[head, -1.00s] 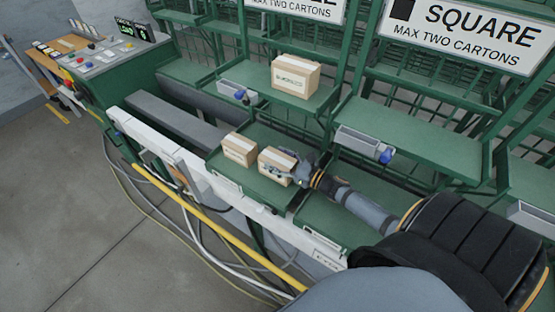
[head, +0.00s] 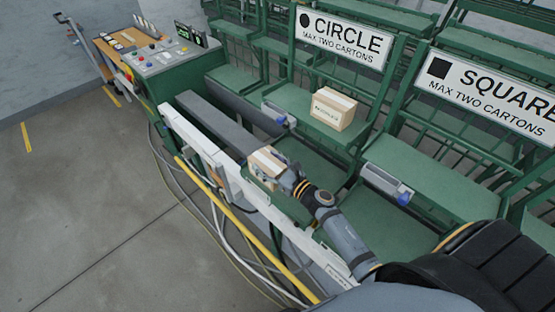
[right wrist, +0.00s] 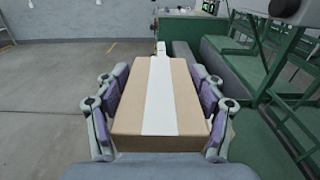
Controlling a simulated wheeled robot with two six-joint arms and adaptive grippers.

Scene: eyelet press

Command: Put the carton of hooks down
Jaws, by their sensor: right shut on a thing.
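My right gripper (head: 288,178) is shut on a brown cardboard carton (head: 265,160) above the near end of the green lower shelf, beside the white rail. In the right wrist view the carton (right wrist: 160,108), with a white tape strip along its top, sits between the purple-padded fingers (right wrist: 158,103), one on each side. No label on it is readable, so I cannot tell its contents. Its underside is hidden, and I cannot tell whether it touches anything below. My left gripper is not in view.
Another carton (head: 334,109) stands on the shelf under the circle sign (head: 345,38). The shelf under the square sign (head: 495,90) looks empty. A white rail (head: 215,155) and yellow pipe (head: 225,208) run along the front. A green control desk (head: 165,60) stands at far left.

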